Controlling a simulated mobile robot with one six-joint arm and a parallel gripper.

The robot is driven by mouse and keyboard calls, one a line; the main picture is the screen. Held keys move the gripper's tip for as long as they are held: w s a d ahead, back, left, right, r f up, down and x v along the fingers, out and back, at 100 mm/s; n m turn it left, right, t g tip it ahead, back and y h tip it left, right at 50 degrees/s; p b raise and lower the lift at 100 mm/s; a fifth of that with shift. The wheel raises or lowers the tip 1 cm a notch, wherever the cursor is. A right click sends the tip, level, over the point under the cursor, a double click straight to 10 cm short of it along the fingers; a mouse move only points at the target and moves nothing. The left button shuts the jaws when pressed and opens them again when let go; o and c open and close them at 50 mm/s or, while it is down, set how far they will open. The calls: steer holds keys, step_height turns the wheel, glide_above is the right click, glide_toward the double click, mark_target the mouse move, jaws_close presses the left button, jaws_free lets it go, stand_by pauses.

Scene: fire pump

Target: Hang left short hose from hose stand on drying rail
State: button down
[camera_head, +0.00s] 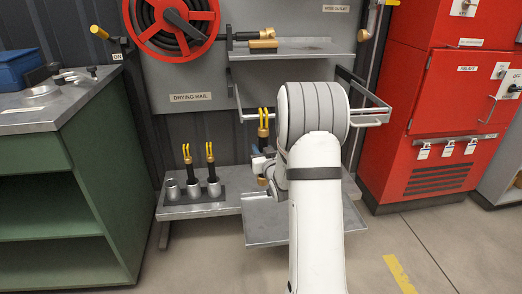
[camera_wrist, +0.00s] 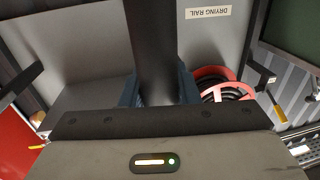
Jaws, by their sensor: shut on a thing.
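My gripper (camera_head: 262,160) is shut on a short hose with a yellow double hook (camera_head: 263,117), a brass collar and a brass lower end. It is held upright, partly behind my white arm. In the wrist view its black hose (camera_wrist: 155,45) runs between the blue fingers. In the head view the hook overlaps the grey drying rail (camera_head: 369,122); I cannot tell if they touch. My arm covers the rail's middle. The hose stand (camera_head: 205,200) has an empty left cup (camera_head: 172,190). Two similar hoses (camera_head: 187,172) stand in its other cups.
A metal tray (camera_head: 257,232) lies low below the rail. A shelf (camera_head: 295,49) with a brass nozzle is above it. A red hose reel (camera_head: 172,25) is upper left. A green workbench (camera_head: 75,165) stands left, red cabinets (camera_head: 450,120) right.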

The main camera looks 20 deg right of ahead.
steer(key=shift+r, duration=0.1)
steer(key=c, duration=1)
jaws_free()
